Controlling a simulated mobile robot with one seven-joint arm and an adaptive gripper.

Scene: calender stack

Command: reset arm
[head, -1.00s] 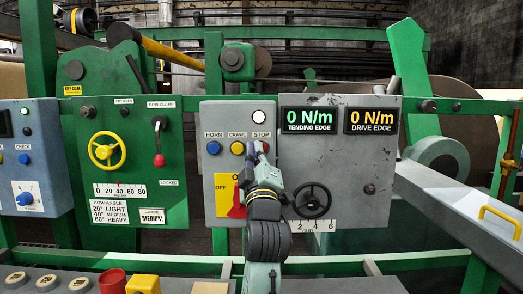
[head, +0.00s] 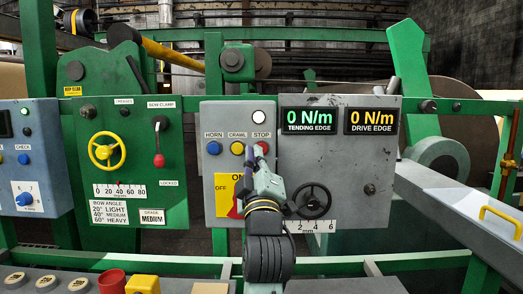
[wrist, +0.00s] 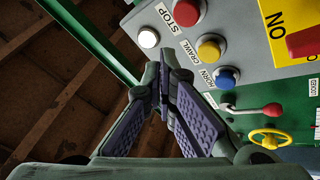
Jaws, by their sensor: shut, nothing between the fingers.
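My gripper (head: 258,152) is in the middle of the head view, in front of the grey button panel (head: 210,112). Its fingertips appear just below the red STOP button (head: 261,147) and the yellow CRAWL button (head: 238,148). In the wrist view my gripper (wrist: 163,75) has its purple-padded fingers together at the tips, with nothing between them. The STOP button (wrist: 187,12), the CRAWL button (wrist: 209,48) and the blue HORN button (wrist: 226,77) lie beyond the fingers there. The fingers look apart from the buttons. My arm hides part of the yellow-and-red switch (head: 226,190).
A black handwheel (head: 312,201) sits right of my gripper on the grey display panel (head: 355,165). A green panel (head: 140,180) with a yellow handwheel (head: 107,152) and red lever (head: 159,160) stands left. A red cup-like part (head: 112,281) and yellow block (head: 143,284) are low in front.

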